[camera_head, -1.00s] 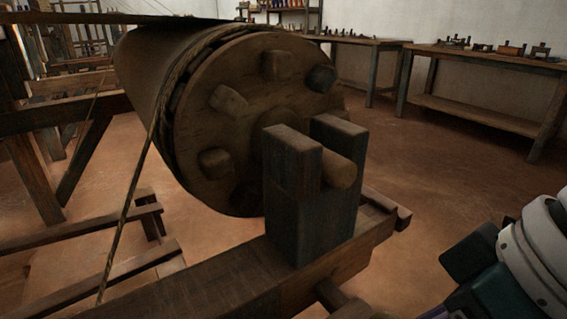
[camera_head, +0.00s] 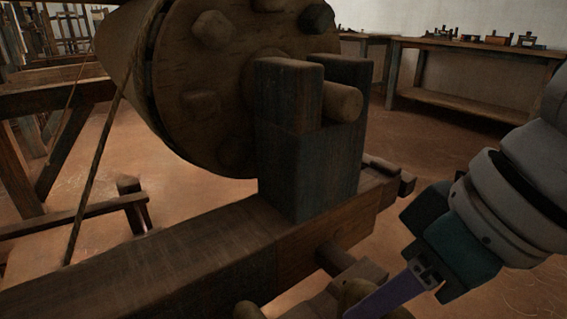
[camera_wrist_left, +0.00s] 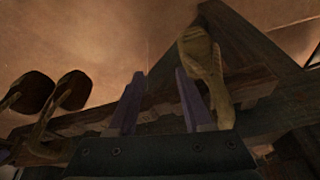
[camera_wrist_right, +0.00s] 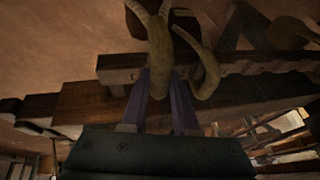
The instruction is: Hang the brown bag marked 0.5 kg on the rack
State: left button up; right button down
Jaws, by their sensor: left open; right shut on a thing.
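I take this to be a brown bag; no mark is legible. A notched wooden rail (camera_wrist_right: 235,67), apparently the rack, runs just beyond the fingertips; I cannot tell whether the loop touches it. My left gripper (camera_wrist_left: 158,88) is open and empty, near a wooden bar (camera_wrist_left: 155,108) and a tan hanging shape (camera_wrist_left: 203,65).
Two dark brown rounded things (camera_wrist_left: 32,92) with tan loops are at the left of the left wrist view. The loom's upright post (camera_head: 310,150), big roller (camera_head: 205,110) and long beam (camera_head: 190,255) block the middle. Open floor (camera_head: 430,150) lies at right.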

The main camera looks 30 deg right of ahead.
jog(key=shift+w+a+f+b, duration=0.15)
jog(key=shift+w+b, duration=0.45)
jog(key=shift+w, duration=0.95)
jog(key=shift+w+a+b, duration=0.15)
jog(key=shift+w+b, duration=0.45)
jog(key=shift+w, duration=0.9)
jog(key=shift+f, duration=0.8)
jog(key=shift+s+d+f+p, duration=0.1)
jog(key=shift+f+p, duration=0.2)
jog(key=c, duration=0.6)
grip_release()
